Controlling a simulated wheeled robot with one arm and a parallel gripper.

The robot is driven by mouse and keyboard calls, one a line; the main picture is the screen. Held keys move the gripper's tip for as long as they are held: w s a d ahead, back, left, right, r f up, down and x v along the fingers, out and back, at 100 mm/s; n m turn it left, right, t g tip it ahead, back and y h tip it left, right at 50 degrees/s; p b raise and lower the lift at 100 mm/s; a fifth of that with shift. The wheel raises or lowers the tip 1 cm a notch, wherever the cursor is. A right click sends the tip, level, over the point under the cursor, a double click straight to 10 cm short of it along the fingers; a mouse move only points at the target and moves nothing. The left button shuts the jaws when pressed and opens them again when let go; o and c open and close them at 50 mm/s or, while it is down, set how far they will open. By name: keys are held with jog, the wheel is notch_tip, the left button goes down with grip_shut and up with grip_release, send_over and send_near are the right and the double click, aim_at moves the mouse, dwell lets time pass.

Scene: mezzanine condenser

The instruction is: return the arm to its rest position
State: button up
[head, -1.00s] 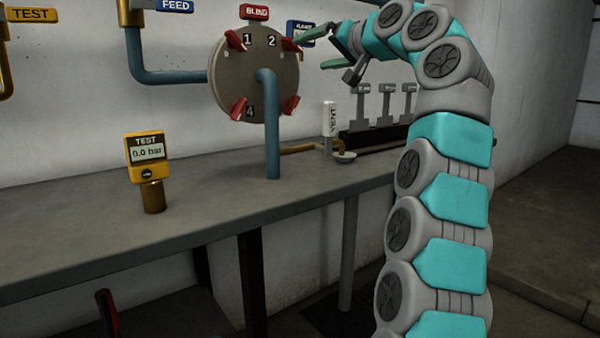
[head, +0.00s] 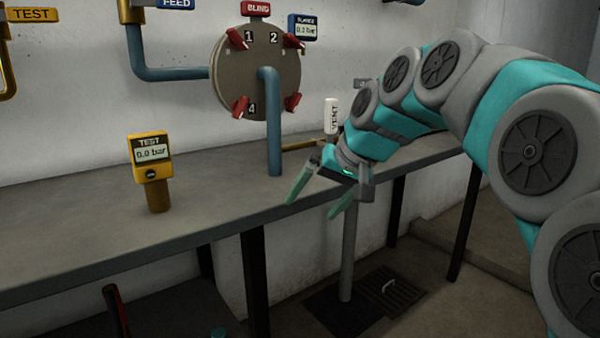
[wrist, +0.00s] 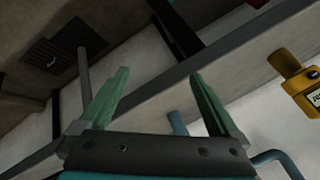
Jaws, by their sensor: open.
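My gripper (head: 318,198) is at the end of my teal and grey arm, in front of the bench's front edge in the head view. Its two green fingers point down and to the left, spread apart, with nothing between them. The wrist view also shows the open, empty fingers (wrist: 152,100), with the bench edge behind them. My arm bends over from the right side of the head view and hides part of the bench's right end.
The bench (head: 90,215) carries a yellow test gauge (head: 151,165) reading 0.0 bar. A round blind plate (head: 255,75) with red clamps and a blue pipe (head: 271,130) stands behind. A white vent cylinder (head: 332,115) is close behind my gripper. A floor grate (head: 392,292) lies below.

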jog(key=s+d+f+g+h, duration=0.1)
jog(key=s+d+f+g, duration=0.1)
jog(key=s+d+f, duration=0.2)
jog(key=s+d+f+g+h+p, duration=0.1)
jog(key=s+d+f, duration=0.3)
jog(key=s+f, duration=0.7)
jog(key=s+d+f+g+h+p, duration=0.1)
jog(key=s+d+f+g+h, duration=0.2)
jog(key=s+f, duration=0.5)
jog(key=s+d, duration=0.1)
jog(key=s, duration=1)
jog(key=shift+f+g, duration=0.2)
jog(key=shift+g, duration=0.1)
jog(key=shift+w+d, duration=0.1)
jog(key=shift+w, duration=0.05)
